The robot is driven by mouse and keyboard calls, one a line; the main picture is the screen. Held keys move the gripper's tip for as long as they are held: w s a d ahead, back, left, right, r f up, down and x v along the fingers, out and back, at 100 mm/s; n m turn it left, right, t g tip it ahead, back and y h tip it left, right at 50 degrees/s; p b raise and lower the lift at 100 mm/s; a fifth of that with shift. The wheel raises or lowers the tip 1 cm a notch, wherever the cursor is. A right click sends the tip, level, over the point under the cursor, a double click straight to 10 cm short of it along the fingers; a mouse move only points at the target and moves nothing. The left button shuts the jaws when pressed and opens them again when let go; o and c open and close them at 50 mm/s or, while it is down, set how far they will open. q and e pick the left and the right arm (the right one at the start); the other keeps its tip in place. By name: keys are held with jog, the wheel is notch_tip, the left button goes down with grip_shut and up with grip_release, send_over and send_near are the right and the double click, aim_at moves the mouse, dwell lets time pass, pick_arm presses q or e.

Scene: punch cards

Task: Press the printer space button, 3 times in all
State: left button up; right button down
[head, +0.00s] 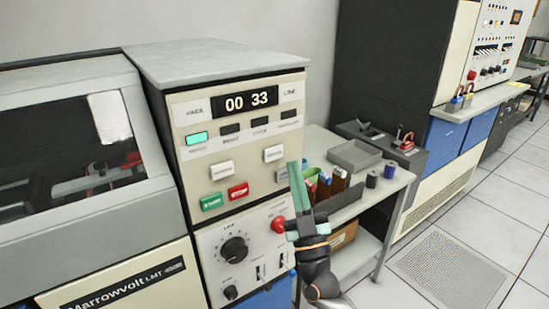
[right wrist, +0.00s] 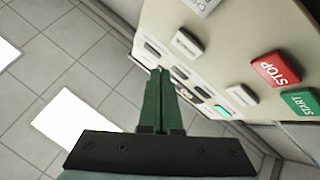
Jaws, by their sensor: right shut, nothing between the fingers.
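The printer's cream control panel (head: 240,140) stands in the middle of the head view, with a lit counter display (head: 252,101) reading 00 33. The lower right one is partly hidden by my right gripper (head: 294,164), which is shut and empty, fingers up. In the right wrist view the closed fingertips (right wrist: 160,70) show beside the upper right button (right wrist: 187,43); I cannot tell contact.
A green START button (head: 212,203) and a red STOP button (head: 238,192) sit below the white ones. A red knob (head: 278,225) and a dial (head: 234,250) are lower down. A side table (head: 390,190) holding a tray (head: 354,155) stands to the right. Floor (head: 440,240) is clear.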

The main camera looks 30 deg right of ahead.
aim_at(277, 148)
jog(key=shift+w+a, duration=0.15)
jog(key=shift+w, duration=1.45)
dwell(0.8)
jog(key=shift+w, duration=0.4)
jog(key=shift+w, duration=0.4)
dwell(0.6)
jog(key=shift+s, duration=0.15)
jog(key=shift+s+p, duration=0.4)
jog(key=shift+s, duration=0.3)
